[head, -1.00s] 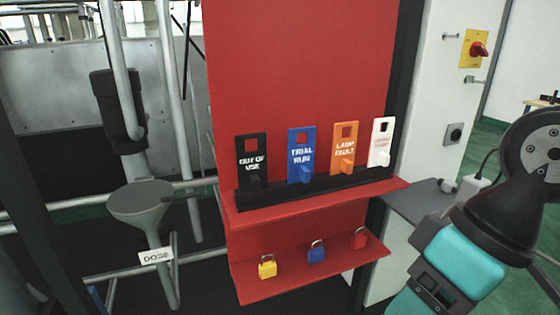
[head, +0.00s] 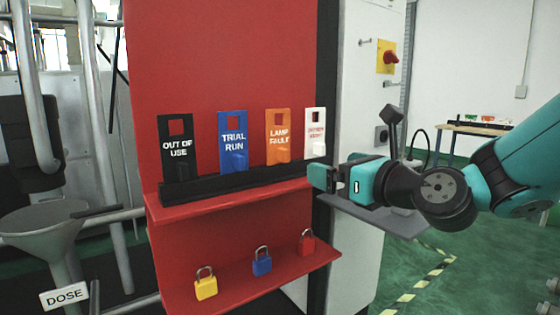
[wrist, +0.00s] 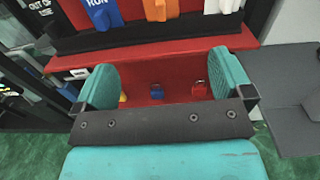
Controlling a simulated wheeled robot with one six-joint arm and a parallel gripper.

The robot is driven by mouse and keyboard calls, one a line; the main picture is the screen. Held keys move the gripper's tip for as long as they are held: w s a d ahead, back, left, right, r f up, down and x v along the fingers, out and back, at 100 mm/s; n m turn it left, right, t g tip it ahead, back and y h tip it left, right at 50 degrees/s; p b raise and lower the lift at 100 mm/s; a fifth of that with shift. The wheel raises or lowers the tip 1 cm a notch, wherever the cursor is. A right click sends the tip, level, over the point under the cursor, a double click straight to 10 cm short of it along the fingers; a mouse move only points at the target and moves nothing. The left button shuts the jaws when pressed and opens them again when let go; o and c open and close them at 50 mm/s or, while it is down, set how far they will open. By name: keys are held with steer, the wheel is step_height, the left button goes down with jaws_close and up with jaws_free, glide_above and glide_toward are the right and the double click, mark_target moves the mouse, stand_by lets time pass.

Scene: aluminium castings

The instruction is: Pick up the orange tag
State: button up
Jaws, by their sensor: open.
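The orange tag (head: 278,136), lettered "LAMP FAULT", stands upright in a black rack (head: 220,186) on the red panel's upper shelf. It is between the blue "TRIAL RUN" tag (head: 233,141) and a white tag (head: 315,132). A black "OUT OF USE" tag (head: 175,148) stands at the left end. My gripper (head: 318,178) is open and empty, to the right of the orange tag and a little lower, near the shelf's right end. In the wrist view the lower part of the orange tag (wrist: 160,9) shows at the top edge, beyond the open jaws (wrist: 168,85).
Yellow (head: 206,286), blue (head: 262,262) and red (head: 306,243) padlocks sit on the lower red shelf. A grey ledge (head: 385,217) juts out below my gripper. A yellow plate with a red switch (head: 388,57) is on the white cabinet. A funnel (head: 45,225) stands at left.

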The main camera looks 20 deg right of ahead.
steer(key=p, duration=0.9)
glide_toward(287, 153)
steer(key=shift+m, duration=0.3)
steer(key=p+x, duration=0.5)
steer(key=x, duration=0.2)
steer(key=shift+d+r, duration=0.1)
steer(key=shift+d, duration=0.05)
steer(key=p+x, duration=0.4)
steer(key=shift+w+r, duration=0.1)
steer(key=shift+r, duration=0.05)
steer(key=shift+w+a+f+p, duration=0.25)
steer(key=shift+w+a+p, duration=0.05)
steer(key=shift+w, duration=0.15)
steer(key=c, duration=1)
